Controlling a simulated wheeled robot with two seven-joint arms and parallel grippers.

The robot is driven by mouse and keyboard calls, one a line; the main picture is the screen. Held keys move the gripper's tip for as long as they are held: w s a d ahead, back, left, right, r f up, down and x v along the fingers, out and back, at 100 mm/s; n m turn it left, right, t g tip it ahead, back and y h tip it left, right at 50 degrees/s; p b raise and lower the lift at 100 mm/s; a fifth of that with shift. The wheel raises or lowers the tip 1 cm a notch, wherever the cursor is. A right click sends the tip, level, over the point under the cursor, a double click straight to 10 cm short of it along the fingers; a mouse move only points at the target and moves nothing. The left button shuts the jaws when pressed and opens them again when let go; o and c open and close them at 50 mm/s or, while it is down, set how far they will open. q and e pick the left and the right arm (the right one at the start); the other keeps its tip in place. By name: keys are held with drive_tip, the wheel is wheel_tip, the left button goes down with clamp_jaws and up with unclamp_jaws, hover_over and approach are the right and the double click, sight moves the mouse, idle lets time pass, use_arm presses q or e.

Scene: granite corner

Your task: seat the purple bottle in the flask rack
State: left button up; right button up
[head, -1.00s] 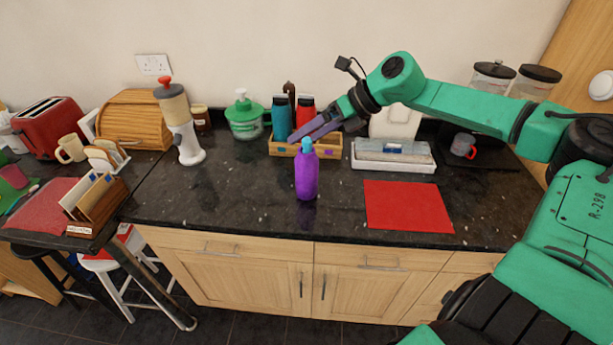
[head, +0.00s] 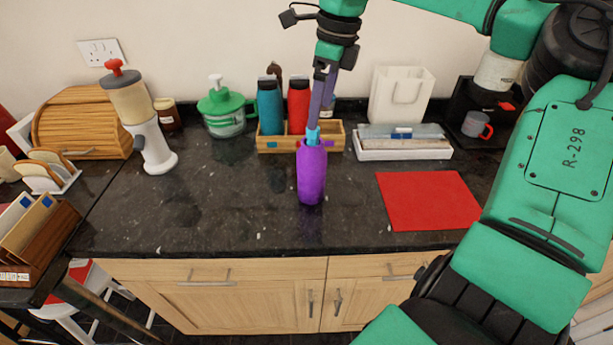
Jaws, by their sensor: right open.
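The purple bottle (head: 311,176) stands upright on the dark counter, with a light blue top (head: 312,136). My right gripper (head: 315,122) points down at the top of the bottle, its jaws open. Its fingers are seen nearly edge-on, so I cannot tell whether they touch or straddle the top. The wooden flask rack (head: 268,146) stands behind the bottle. A teal flask (head: 270,106) stands in its left part and a red flask (head: 298,104) next to it. The rack's right part shows no flask, though the gripper and bottle hide some of it. My left gripper is not in view.
A white tray (head: 403,153) with a blue-topped box lies right of the rack. A red mat (head: 428,200) lies flat at right front. A green-lidded container (head: 224,110) and a white blender-like appliance (head: 148,135) stand left. The counter left of the bottle is clear.

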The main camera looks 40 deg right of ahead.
sight(310, 154)
drive_tip(key=f+p, duration=0.1)
drive_tip(key=f, duration=0.3)
drive_tip(key=w+a+f+p, duration=0.1)
drive_tip(key=f, duration=0.3)
drive_tip(key=f+p, duration=0.2)
drive_tip(key=f, duration=0.2)
drive_tip(key=shift+w+a+f, duration=0.15)
drive_tip(key=shift+w+f, duration=0.1)
drive_tip(key=shift+w, duration=0.1)
drive_tip(key=shift+w+f, duration=0.1)
drive_tip(key=shift+f, duration=0.15)
drive_tip(key=shift+r, duration=0.1)
clamp_jaws()
